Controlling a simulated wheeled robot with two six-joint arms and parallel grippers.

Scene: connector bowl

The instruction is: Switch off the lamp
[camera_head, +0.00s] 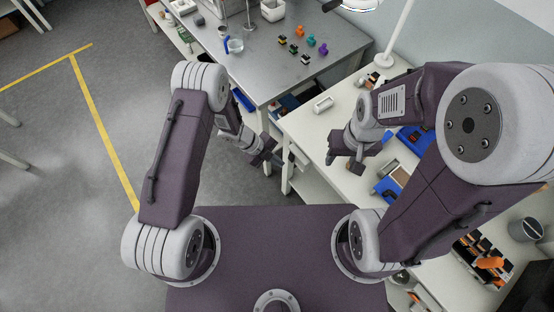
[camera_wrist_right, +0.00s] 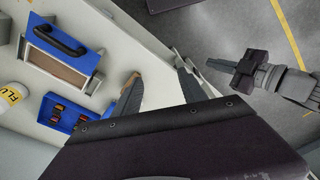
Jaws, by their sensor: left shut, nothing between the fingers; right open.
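The lamp (camera_head: 399,32) is a thin white pole on a round white base (camera_head: 383,61) at the back of the white table. Part of its round head (camera_head: 361,4) shows at the top edge of the head view. No switch can be made out. My right gripper (camera_head: 331,148) is open and empty over the table's left edge, nearer to me than the lamp. Its two fingers also show in the right wrist view (camera_wrist_right: 158,88). My left gripper (camera_head: 270,158) is shut and empty, left of the white table. It also shows in the right wrist view (camera_wrist_right: 228,67).
A steel table (camera_head: 262,75) with small coloured connectors stands at the back. A white cylinder (camera_head: 323,104) lies on the white table. A blue case (camera_wrist_right: 62,50) and a blue tray (camera_wrist_right: 62,113) lie near my right gripper. The floor (camera_head: 55,190) at left is clear.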

